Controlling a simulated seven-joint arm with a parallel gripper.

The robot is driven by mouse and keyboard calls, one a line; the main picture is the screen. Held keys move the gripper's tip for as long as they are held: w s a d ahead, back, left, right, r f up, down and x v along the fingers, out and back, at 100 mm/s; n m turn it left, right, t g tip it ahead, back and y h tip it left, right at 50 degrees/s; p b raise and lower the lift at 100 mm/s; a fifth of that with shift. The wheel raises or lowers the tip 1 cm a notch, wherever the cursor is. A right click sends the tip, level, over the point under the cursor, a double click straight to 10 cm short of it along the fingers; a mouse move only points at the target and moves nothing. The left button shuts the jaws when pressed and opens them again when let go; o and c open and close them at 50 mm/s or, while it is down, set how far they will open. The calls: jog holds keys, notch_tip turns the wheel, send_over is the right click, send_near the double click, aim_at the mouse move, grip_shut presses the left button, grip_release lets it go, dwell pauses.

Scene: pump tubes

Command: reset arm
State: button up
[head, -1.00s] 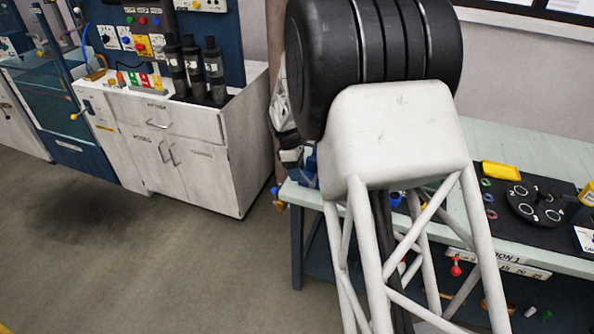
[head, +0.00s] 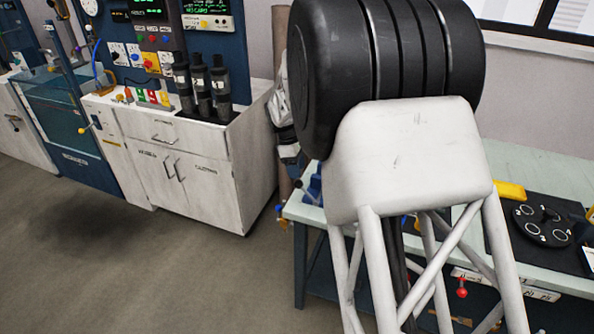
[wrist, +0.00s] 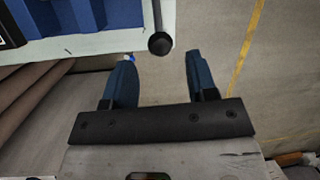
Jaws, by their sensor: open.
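My gripper (wrist: 157,80) shows in the wrist view with its two blue fingers apart and nothing between them. A dark round knob on a rod (wrist: 159,43) lies just beyond and above the gap between the fingertips in that view; I cannot tell how far off it is. In the head view my own white and black arm fills the middle, and the gripper's fingers are hidden behind it. A pale green workbench (head: 520,165) stands at the right, partly covered by the arm.
On the bench are a black disc with numbered rings (head: 542,224) and a yellow block (head: 511,191). A white cabinet (head: 190,160) with several black cylinders (head: 199,85) stands at the left. The floor (head: 130,265) in front of it is clear.

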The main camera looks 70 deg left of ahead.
dwell(0.6)
